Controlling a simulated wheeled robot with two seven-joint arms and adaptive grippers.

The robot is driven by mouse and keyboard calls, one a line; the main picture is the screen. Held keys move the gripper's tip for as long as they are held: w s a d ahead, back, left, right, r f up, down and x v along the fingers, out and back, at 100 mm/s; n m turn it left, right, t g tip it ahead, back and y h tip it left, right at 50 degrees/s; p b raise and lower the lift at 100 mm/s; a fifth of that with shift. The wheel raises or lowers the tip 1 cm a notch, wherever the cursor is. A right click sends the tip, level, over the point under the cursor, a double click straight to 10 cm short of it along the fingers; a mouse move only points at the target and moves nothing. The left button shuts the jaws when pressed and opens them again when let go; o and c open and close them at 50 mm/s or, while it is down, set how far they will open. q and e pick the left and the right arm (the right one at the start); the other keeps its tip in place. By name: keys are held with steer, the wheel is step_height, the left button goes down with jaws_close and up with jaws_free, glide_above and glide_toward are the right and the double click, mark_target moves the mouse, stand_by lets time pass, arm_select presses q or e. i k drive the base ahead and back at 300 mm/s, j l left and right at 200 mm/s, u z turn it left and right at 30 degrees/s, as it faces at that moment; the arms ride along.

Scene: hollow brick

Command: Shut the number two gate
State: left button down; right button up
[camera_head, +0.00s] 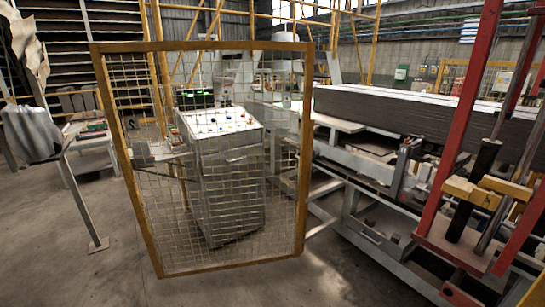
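A gate (200,46) with a yellow frame and wire mesh stands upright in the middle left of the head view. No number can be read on it, so I cannot tell that it is number two. A grey post (77,198) stands to its left, with a gap of floor between them. I cannot tell whether the gate is latched or which side is hinged. Neither of my grippers is in view.
Behind the mesh stands a grey control cabinet (225,170) with buttons on its sloped top. A machine with red uprights (462,110) and a conveyor with a long dark block (400,110) fill the right. The concrete floor (215,292) in front is clear.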

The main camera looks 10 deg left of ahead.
mark_target(97, 50)
steer(key=i+j, duration=0.15)
steer(key=j, duration=0.5)
steer(key=i+j, duration=0.15)
steer(key=j, duration=0.5)
steer(key=i+j+z, duration=0.1)
steer(key=j, duration=0.55)
steer(key=i+j, duration=0.15)
steer(key=j, duration=0.5)
steer(key=i+j, duration=0.1)
steer(key=j, duration=0.55)
steer(key=i+j+z, duration=0.1)
steer(key=j, duration=0.55)
steer(key=i+j, duration=0.15)
steer(key=j, duration=0.55)
steer(key=i+j, duration=0.1)
steer(key=j, duration=0.55)
steer(key=z, duration=0.05)
